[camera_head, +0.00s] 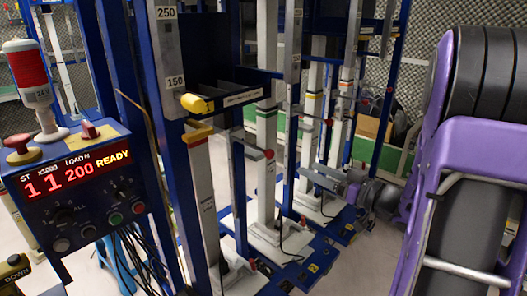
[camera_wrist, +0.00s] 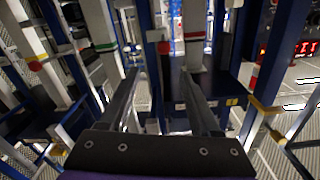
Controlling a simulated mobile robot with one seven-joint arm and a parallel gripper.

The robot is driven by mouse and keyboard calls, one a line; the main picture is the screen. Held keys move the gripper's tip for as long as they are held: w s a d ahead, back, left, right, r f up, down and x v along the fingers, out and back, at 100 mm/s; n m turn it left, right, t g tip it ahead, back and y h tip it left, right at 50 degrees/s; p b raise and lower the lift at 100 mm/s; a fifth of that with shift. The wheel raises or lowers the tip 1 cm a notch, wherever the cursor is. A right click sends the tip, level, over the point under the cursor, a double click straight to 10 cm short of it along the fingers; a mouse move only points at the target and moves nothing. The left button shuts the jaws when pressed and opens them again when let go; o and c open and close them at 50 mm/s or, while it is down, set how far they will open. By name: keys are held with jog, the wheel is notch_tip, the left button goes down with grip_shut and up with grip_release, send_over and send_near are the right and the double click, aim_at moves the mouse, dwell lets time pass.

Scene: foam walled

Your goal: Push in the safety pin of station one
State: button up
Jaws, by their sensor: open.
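A yellow safety pin (camera_head: 197,104) sticks out from the front blue upright, just below the 150 mark, in the head view. Another yellow part (camera_head: 198,134) sits just below it. Which station each belongs to is not marked on the frame. My gripper (camera_wrist: 159,76) is open in the wrist view, its two long grey fingers apart with nothing held between them. It points among the blue and white uprights. I cannot make out the pin between or touching the fingers.
Blue frames with white columns (camera_head: 266,150) stand close together behind. Pale floor shows in the gaps.

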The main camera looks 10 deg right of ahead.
aim_at(262, 151)
jog(key=x, duration=0.5)
jog(key=b+x, duration=0.1)
jog(key=x, duration=1.1)
jog(key=shift+s+a, duration=0.2)
jog(key=shift+a, duration=0.2)
jog(key=shift+c, duration=0.3)
grip_shut()
dwell(0.4)
